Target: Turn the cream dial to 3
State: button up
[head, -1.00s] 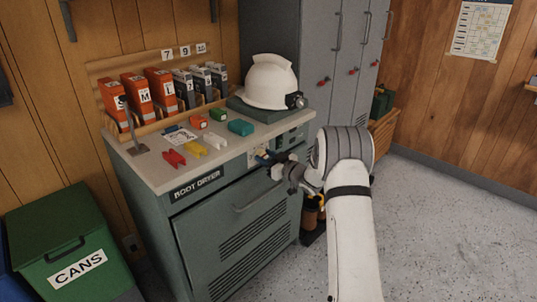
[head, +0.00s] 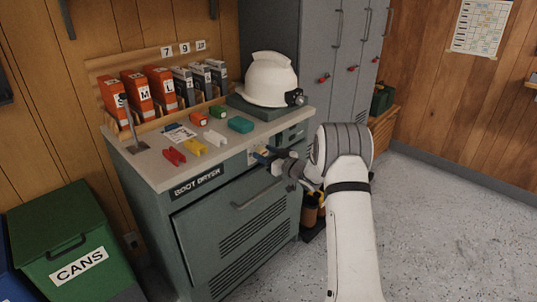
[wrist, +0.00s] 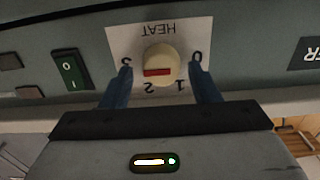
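The cream dial (wrist: 161,60) sits on a white HEAT plate (wrist: 118,36) on the boot dryer's front panel. In the wrist view its lettering is upside down, with 3 at left, 2 and 1 below and 0 at right. The dial's red bar lies nearly level on its lower face, its left end near the rim between 2 and 3. My gripper (wrist: 161,68) is open, one blue finger on each side of the dial, with gaps showing. In the head view my gripper (head: 264,157) is at the panel and hides most of the dial.
A green rocker switch (wrist: 71,70) is beside the plate. The boot dryer (head: 150,168) carries coloured clips, a white helmet (head: 270,80) and a rack of labelled boxes on top. A door handle (head: 252,196) juts out below the panel. A green CANS bin (head: 70,240) stands left.

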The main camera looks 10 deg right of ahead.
jog(key=shift+f, duration=0.1)
jog(key=shift+s+d, duration=0.2)
jog(key=shift+s, duration=0.1)
jog(key=v, duration=0.7)
